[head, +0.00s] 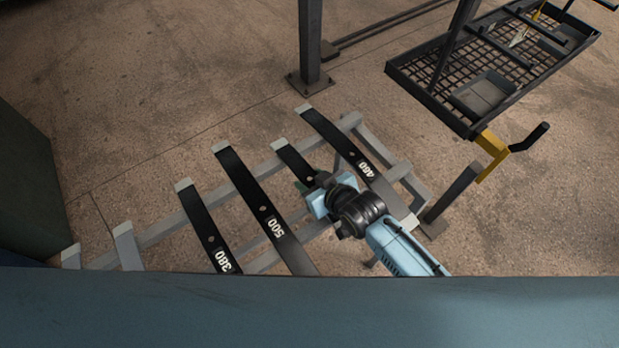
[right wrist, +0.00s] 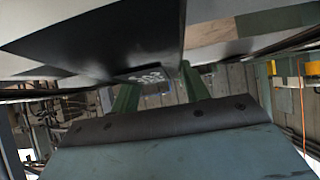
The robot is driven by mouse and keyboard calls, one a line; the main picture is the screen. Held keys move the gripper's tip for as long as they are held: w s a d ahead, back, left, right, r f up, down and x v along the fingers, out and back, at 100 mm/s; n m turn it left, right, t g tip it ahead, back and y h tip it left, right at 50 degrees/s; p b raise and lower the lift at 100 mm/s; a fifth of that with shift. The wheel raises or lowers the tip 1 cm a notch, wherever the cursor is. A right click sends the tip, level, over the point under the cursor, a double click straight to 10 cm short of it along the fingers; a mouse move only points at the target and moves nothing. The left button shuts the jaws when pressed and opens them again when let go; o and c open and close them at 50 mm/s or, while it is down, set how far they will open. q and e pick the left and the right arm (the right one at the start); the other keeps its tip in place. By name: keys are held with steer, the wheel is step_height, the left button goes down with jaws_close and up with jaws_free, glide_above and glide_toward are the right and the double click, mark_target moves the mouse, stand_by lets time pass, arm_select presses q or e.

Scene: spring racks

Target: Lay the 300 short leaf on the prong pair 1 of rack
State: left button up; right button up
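A short dark leaf (head: 292,160) lies along a prong of the rack (head: 157,236), between the leaf marked 500 and another long leaf. A pale prong tip shows past its far end. My right gripper (head: 311,189) is at its near part and hides that end. In the right wrist view, the green fingers (right wrist: 156,88) stand on either side of the dark leaf and appear shut on it; a pale label (right wrist: 147,77), hard to read, shows between them. I cannot tell whether the leaf bears fully on the prongs. My left gripper is not in view.
Leaves marked 380 (head: 206,228) and 500 (head: 248,190) lie to the left. A long leaf (head: 335,139), its label perhaps 480, lies close on the right. Bare prongs (head: 126,247) show at far left. A mesh tray (head: 440,84) and a post (head: 310,45) stand beyond.

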mark_target(313, 182)
jaws_close()
steer(key=shift+r, duration=0.25)
step_height(313, 182, up, 10)
steer(key=p, duration=0.2)
steer(key=shift+f, duration=0.1)
